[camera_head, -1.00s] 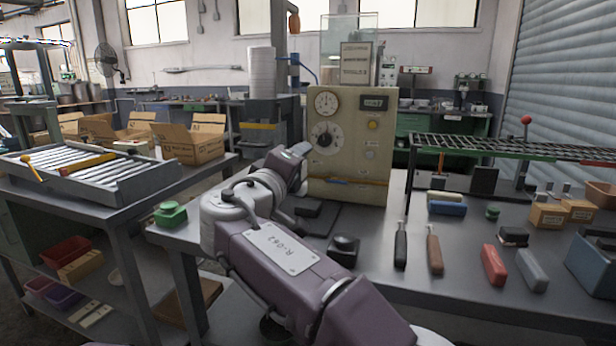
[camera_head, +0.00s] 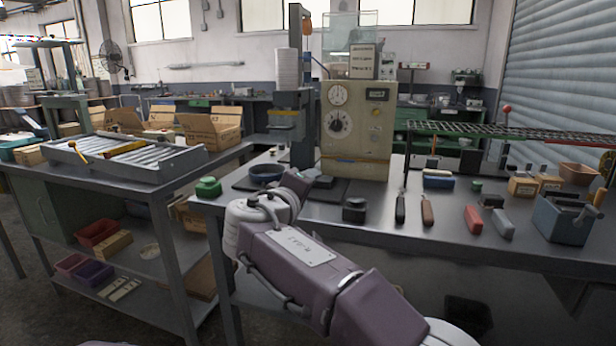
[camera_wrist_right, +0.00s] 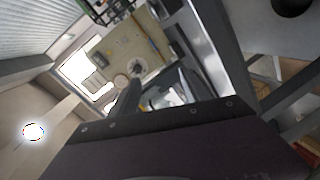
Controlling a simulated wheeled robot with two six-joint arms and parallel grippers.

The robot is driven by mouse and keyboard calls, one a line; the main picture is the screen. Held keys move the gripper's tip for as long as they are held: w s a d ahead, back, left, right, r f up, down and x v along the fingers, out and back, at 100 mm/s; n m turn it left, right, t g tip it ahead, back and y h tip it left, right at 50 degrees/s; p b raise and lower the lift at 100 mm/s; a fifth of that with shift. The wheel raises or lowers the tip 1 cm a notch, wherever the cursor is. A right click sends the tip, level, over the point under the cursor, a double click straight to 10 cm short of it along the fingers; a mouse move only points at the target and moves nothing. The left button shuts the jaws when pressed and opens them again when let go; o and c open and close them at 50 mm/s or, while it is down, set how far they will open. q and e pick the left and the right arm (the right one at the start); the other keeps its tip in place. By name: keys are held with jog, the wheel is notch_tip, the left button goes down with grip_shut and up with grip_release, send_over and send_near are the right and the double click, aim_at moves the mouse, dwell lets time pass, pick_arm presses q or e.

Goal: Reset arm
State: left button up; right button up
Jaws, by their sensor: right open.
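My right arm rises from the bottom of the head view, and its gripper (camera_head: 298,181) is at the near side of the workbench, in front of the press. In the right wrist view the gripper's fingers (camera_wrist_right: 155,92) stand apart with nothing seen between them. A dark blue round pan (camera_head: 266,172) sits on a dark plate at the press, just left of and beyond the gripper, apart from it. My left gripper is not in view.
The beige gauge machine (camera_head: 357,130) stands behind the gripper. A green button box (camera_head: 208,187) is at the bench's left corner, and a dark knob (camera_head: 354,210) lies to the right. Several hand tools and a blue-grey toolbox (camera_head: 562,220) are further right. A roller tray (camera_head: 125,158) is on the left table.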

jog(key=s+d+f+g, duration=0.2)
jog(key=d+f+g, duration=0.15)
jog(key=f, duration=0.45)
jog(key=s+d+f+m+g+y, duration=0.1)
jog(key=s+d+f+g, duration=0.1)
jog(key=d+f, duration=0.35)
jog(key=s+d+f+g, duration=0.2)
jog(key=f, duration=0.7)
jog(key=s+d+f+m+g+y, duration=0.25)
jog(key=s+d+f+m, duration=0.2)
jog(key=s+f, duration=0.6)
jog(key=s+d+f+m+g+y, duration=0.25)
jog(key=s+f+m+g, duration=0.35)
jog(key=s, duration=0.7)
notch_tip(320, 180, up, 30)
jog(key=n+t+p, duration=0.1)
jog(key=t+p, duration=0.1)
jog(key=p, duration=2.9)
jog(key=shift+w+h, duration=0.3)
jog(key=shift+h, duration=0.1)
jog(key=shift+n, duration=0.25)
jog(key=shift+c, duration=0.2)
